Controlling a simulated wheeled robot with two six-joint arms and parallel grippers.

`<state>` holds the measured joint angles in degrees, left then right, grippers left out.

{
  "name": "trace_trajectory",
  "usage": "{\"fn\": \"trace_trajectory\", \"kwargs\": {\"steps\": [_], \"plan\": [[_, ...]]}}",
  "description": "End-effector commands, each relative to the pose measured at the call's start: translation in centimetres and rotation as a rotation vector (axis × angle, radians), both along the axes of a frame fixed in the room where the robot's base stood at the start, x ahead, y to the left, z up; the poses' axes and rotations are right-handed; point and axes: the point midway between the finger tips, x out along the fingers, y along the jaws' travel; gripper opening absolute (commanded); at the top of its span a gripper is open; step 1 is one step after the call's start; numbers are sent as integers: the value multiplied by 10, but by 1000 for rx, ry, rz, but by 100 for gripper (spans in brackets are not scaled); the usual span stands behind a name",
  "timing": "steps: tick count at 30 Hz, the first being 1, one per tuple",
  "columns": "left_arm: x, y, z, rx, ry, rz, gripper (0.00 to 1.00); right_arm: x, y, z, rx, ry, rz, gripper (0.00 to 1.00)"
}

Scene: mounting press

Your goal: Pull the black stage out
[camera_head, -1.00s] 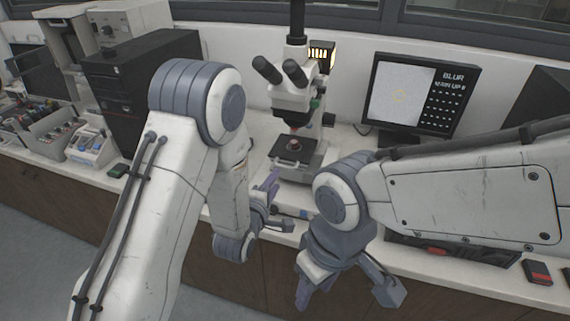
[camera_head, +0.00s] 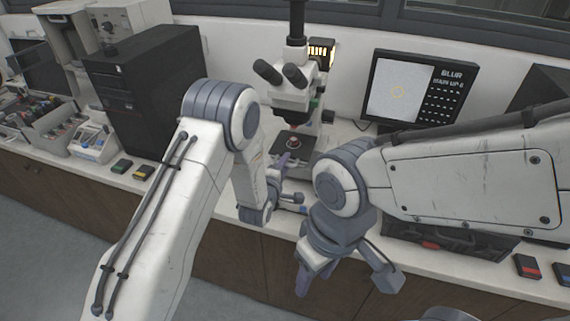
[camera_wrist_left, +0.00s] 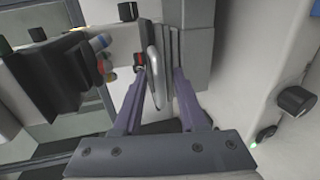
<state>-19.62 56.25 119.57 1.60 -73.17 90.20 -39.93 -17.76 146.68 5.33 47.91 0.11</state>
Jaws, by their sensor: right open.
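The black stage (camera_head: 293,143) is on the microscope (camera_head: 296,98), below its lenses, with a small red-marked piece on top. The left wrist view shows a pale loop handle (camera_wrist_left: 155,78) on the stage's front. My left gripper (camera_head: 289,183) is at the front of the microscope. In the left wrist view its two purple fingers (camera_wrist_left: 160,80) are apart, with the handle between them and gaps visible. My right gripper (camera_head: 345,275) is open and empty, lower down, in front of the bench edge. The handle is largely hidden by my left gripper and arm in the head view.
A monitor (camera_head: 418,90) stands right of the microscope and a black computer tower (camera_head: 145,90) stands left. A dark case (camera_head: 450,243) lies behind my right arm. Small marked blocks (camera_head: 121,166) sit on the bench (camera_head: 215,190).

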Motion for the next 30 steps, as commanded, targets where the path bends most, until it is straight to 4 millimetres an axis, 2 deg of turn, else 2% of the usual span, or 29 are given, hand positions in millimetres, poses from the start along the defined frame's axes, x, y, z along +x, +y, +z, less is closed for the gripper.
{"fn": "trace_trajectory", "kwargs": {"steps": [1,2,3,30], "plan": [[0,0,0,0,0,0,18,0,0,0,0,0,0,50],[0,0,0,0,0,0,6,0,0,0,0,0,0,50],[0,0,0,0,0,0,0,0,0,0,0,0,0,50],[0,0,0,0,1,-1,0,0,0,0,0,0,0,50]]}}
